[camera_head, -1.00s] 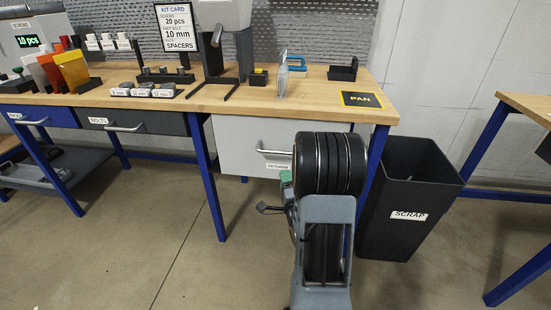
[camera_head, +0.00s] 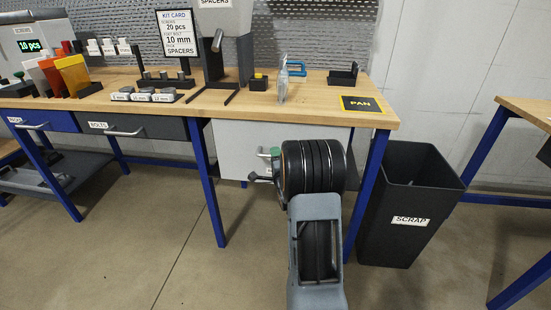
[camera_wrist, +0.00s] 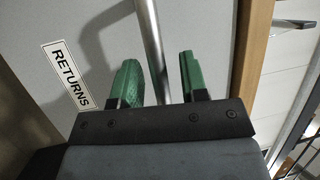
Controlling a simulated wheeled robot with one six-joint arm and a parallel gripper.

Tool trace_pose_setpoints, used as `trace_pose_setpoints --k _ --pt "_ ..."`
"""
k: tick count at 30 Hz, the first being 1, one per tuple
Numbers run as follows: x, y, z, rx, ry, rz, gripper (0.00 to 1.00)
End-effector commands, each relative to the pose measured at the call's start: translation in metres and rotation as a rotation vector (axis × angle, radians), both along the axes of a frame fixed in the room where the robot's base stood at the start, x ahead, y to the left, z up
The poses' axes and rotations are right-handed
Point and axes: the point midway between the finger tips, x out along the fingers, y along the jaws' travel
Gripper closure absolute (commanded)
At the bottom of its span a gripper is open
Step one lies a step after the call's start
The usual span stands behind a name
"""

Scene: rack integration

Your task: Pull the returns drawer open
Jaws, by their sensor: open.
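The returns drawer (camera_head: 232,148) is a light grey front under the right part of the bench, and it looks shut. Its RETURNS label (camera_wrist: 70,75) shows in the wrist view. Its metal bar handle (camera_wrist: 152,45) runs between the two green fingers of my gripper (camera_wrist: 160,82) in the wrist view. The fingers are apart, with the bar nearer the left finger; I cannot tell whether it touches. In the head view my gripper (camera_head: 262,165) is at the drawer front, and my arm hides much of the drawer and the handle.
A black SCRAP bin (camera_head: 408,205) stands right of the bench, near my arm. A blue bench leg (camera_head: 207,185) is left of the drawer. The wooden benchtop (camera_head: 310,108) overhangs the drawer. The floor (camera_head: 180,260) in front is clear at left.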

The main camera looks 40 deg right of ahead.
Motion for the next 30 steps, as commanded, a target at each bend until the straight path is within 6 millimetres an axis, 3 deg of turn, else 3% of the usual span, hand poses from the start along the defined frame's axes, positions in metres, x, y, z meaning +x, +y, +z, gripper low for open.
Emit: trace_pose_setpoints --k 8,20,30 --pt "0.0005 -0.0002 0.0001 0.0 0.0 0.0 0.62" --pt "0.0002 -0.0002 0.0002 -0.001 0.0 0.0 1.0" --pt "0.0003 -0.0001 0.0002 0.0 -0.001 0.0 1.0"
